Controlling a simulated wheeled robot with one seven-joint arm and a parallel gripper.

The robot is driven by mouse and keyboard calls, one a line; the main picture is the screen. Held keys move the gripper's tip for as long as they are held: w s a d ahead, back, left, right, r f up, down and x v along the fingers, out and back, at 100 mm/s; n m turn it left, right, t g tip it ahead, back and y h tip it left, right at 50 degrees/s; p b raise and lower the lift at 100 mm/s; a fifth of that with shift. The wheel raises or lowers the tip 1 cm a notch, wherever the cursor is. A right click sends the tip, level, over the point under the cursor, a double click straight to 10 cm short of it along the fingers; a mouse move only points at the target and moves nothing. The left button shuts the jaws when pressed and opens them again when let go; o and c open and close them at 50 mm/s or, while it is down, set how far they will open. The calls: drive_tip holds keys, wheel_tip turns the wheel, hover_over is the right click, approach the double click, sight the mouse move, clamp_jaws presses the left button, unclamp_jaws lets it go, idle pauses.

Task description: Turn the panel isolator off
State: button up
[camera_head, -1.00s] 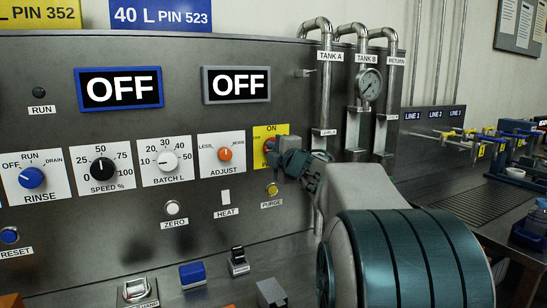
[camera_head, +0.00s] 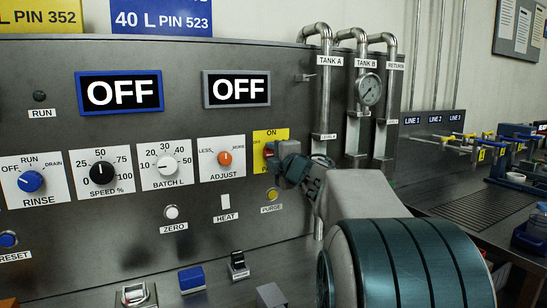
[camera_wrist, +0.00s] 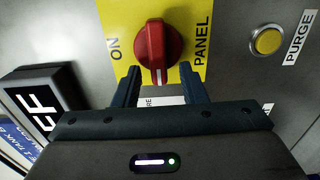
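The panel isolator is a red rotary knob (camera_wrist: 157,52) on a yellow plate (camera_wrist: 187,80) marked ON and PANEL. In the wrist view its handle stands upright, with the white mark at the lower end, square to the ON side. In the head view the knob (camera_head: 268,150) is partly hidden behind my gripper (camera_head: 279,160), and the plate's lower part is covered. In the wrist view my gripper (camera_wrist: 159,86) is open. Contact with the knob cannot be told.
The adjust knob (camera_head: 225,158) is left of the plate, and the yellow purge button (camera_head: 272,194) is below it. The tank pipes (camera_head: 325,90) and gauge (camera_head: 369,88) stand to the right. A dark display (camera_wrist: 45,100) shows at left in the wrist view.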

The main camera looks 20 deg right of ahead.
drive_tip(key=s, duration=1.4)
drive_tip(key=shift+d+p, duration=0.25)
drive_tip(key=shift+p, duration=0.05)
drive_tip(key=shift+w, duration=0.1)
